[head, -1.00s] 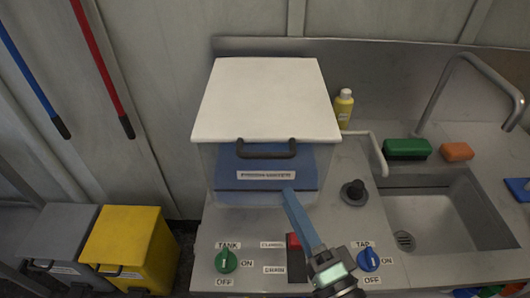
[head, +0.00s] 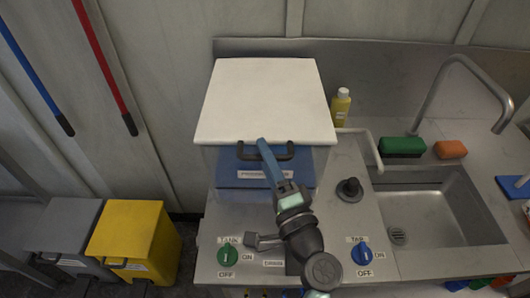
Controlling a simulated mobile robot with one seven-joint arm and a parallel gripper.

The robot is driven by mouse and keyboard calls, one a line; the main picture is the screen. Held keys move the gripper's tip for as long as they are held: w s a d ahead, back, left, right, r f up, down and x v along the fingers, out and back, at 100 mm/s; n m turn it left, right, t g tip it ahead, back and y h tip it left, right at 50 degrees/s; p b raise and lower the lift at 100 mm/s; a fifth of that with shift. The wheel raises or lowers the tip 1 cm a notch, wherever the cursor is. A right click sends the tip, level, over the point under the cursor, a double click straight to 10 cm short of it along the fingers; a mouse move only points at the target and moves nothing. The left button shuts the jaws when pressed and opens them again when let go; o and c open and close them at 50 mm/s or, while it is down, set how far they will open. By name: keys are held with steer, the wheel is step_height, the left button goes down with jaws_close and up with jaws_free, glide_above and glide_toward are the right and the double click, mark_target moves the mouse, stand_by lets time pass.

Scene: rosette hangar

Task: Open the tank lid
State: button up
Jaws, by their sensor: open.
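The tank (head: 230,185) is a clear box with blue contents, standing on the steel counter. Its white lid (head: 265,95) lies flat and closed on top. A dark handle (head: 240,153) shows at the lid's front edge, with a white label on the tank below it partly hidden. My gripper (head: 263,143) is at the middle of this handle, its blue finger overlapping the handle in the head view. I cannot tell whether it touches the handle. The jaws hold nothing that I can see. My arm hides part of the tank front and the panel.
A green TANK knob (head: 228,257) and a blue TAP knob (head: 359,254) sit on the front panel. To the right are a sink (head: 440,215), a faucet (head: 450,70), a yellow bottle (head: 340,106) and sponges. A yellow bin (head: 130,240) stands at left.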

jaws_close()
stand_by(1.5)
